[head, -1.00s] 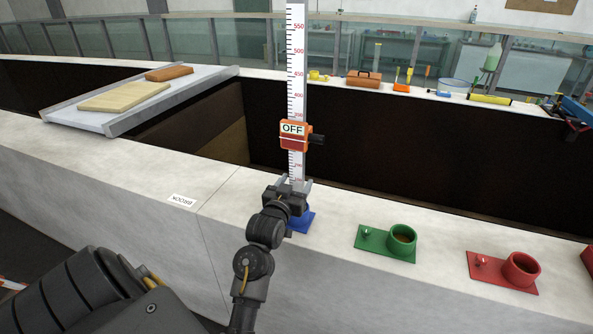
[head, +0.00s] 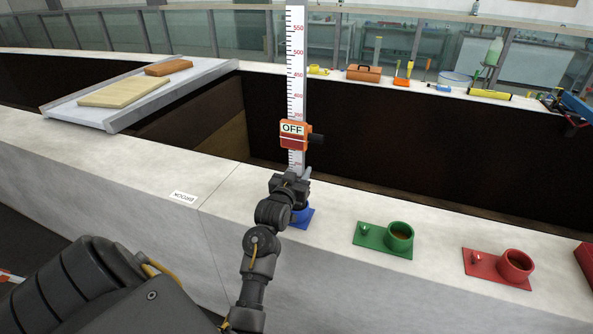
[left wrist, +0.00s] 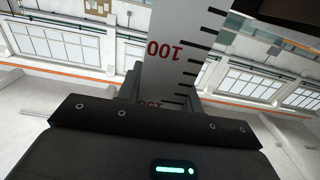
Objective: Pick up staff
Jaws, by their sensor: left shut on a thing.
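The staff (head: 296,75) is a tall white measuring scale with red numbers and black ticks. It stands upright above the flume's near wall, over a blue holder (head: 302,217). An orange slider (head: 294,135) marked OFF, with a dark knob, sits on it. My left gripper (head: 293,176) is shut on the staff's lower part, just above the blue holder. The left wrist view shows the staff (left wrist: 178,50) close up between the fingers. The arm hides the staff's foot, so I cannot tell whether it is still in the holder. My right gripper is not in view.
Right of the staff, a green holder (head: 370,243) and a red holder (head: 485,270) stand on the near wall top (head: 335,215). A sloping tray (head: 110,119) with boards lies at left. Tools line the far wall. The dark channel lies between.

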